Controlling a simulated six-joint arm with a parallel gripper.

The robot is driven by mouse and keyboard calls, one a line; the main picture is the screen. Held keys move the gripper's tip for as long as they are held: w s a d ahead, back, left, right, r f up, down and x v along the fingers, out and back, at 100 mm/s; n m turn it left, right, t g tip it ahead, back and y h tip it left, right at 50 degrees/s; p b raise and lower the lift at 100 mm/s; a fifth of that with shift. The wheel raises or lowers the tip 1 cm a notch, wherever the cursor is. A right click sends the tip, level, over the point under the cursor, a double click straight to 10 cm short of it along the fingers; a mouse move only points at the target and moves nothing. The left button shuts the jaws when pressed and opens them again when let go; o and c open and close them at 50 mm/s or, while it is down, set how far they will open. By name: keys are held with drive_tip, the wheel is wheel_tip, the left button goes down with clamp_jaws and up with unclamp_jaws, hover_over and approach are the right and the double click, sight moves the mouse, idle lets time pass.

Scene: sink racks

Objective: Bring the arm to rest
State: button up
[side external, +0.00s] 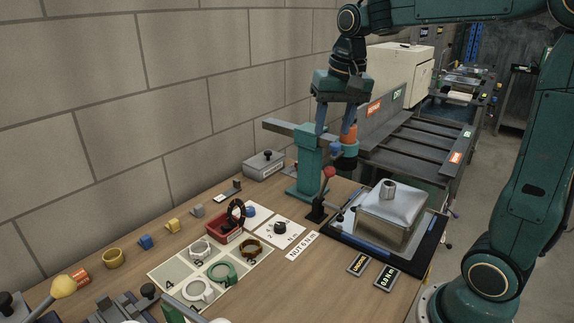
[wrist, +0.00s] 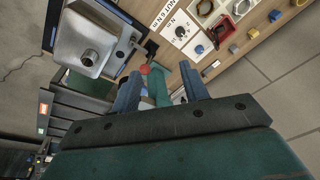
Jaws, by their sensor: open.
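My gripper (side external: 337,122) hangs from the arm with its fingers pointing down, above the green press-like stand (side external: 308,160) at the back of the bench. In the wrist view my gripper (wrist: 160,90) shows two blue fingers spread well apart, with nothing held between them. An orange, blue and teal tool head (side external: 348,150) stands just below and behind the fingers in the side view. I cannot tell how far the fingertips are from it. A lever with a red knob (side external: 329,172) stands in front of the stand and shows between the fingers in the wrist view (wrist: 145,69).
A metal sink unit (side external: 391,215) sits on a dark tray at the right. A dark rack (side external: 400,140) stands behind. A block wall bounds the left.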

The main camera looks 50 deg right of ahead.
drive_tip(key=s+a+f+n+t, duration=0.1)
drive_tip(key=s+a+f+n, duration=0.1)
drive_tip(key=s, duration=0.6)
drive_tip(key=s+a+f+n+t, duration=0.1)
drive_tip(key=s+a+n+t, duration=0.1)
drive_tip(key=s+a+n, duration=0.3)
drive_tip(key=shift+s+a+f+n, duration=0.35)
drive_tip(key=shift+s+a, duration=0.25)
drive_tip(key=shift+s, duration=1.6)
